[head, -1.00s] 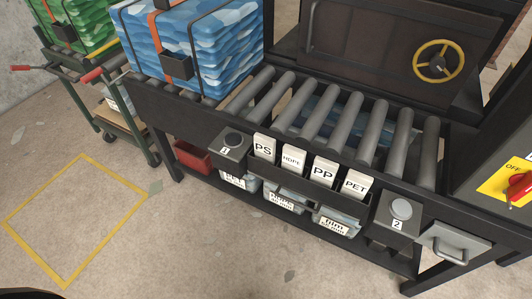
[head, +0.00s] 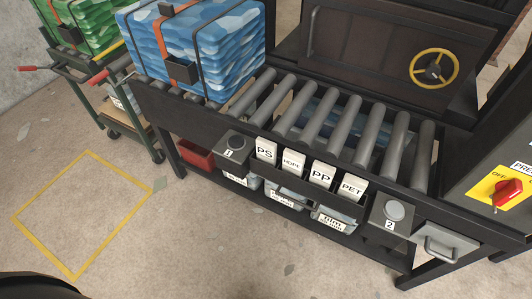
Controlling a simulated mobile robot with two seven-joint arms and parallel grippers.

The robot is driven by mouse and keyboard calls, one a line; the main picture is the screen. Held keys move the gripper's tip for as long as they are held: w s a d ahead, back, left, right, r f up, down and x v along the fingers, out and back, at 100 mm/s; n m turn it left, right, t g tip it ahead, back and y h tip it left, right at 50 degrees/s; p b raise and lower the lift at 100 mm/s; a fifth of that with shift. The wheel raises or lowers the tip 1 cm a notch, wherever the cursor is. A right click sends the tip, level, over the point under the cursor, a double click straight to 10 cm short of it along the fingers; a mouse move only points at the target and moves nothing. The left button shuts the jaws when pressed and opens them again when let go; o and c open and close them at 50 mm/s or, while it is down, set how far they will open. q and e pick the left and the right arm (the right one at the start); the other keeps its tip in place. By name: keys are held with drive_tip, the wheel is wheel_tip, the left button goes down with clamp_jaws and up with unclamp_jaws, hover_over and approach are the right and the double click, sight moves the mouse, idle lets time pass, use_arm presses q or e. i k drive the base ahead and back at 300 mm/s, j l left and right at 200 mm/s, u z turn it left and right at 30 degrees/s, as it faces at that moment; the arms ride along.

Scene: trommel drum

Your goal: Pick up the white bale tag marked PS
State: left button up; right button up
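The white bale tag marked PS (head: 265,150) stands upright in a dark rack (head: 309,185) on the front of the roller table. It is the leftmost in a row of white tags. Right of it stand the tags marked HDPE (head: 292,163), PP (head: 322,174) and PET (head: 352,188). The lower parts of the tags are hidden by the rack. Neither of my grippers shows in the head view.
A blue strapped bale (head: 200,50) sits on the rollers at the left. Buttons 1 (head: 235,143) and 2 (head: 395,211) flank the rack. A red rotary switch (head: 507,193) is at the right. A green bale (head: 88,22) rests on a cart. A yellow floor square (head: 84,214) is empty.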

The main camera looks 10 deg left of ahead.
sight(266, 151)
drive_tip(key=i+j, duration=0.15)
drive_tip(key=j, duration=0.2)
drive_tip(key=i+j, duration=0.1)
drive_tip(key=j, duration=0.25)
drive_tip(key=i+j, duration=0.15)
drive_tip(key=j, duration=0.15)
drive_tip(key=i+j, duration=0.1)
drive_tip(key=j, duration=0.25)
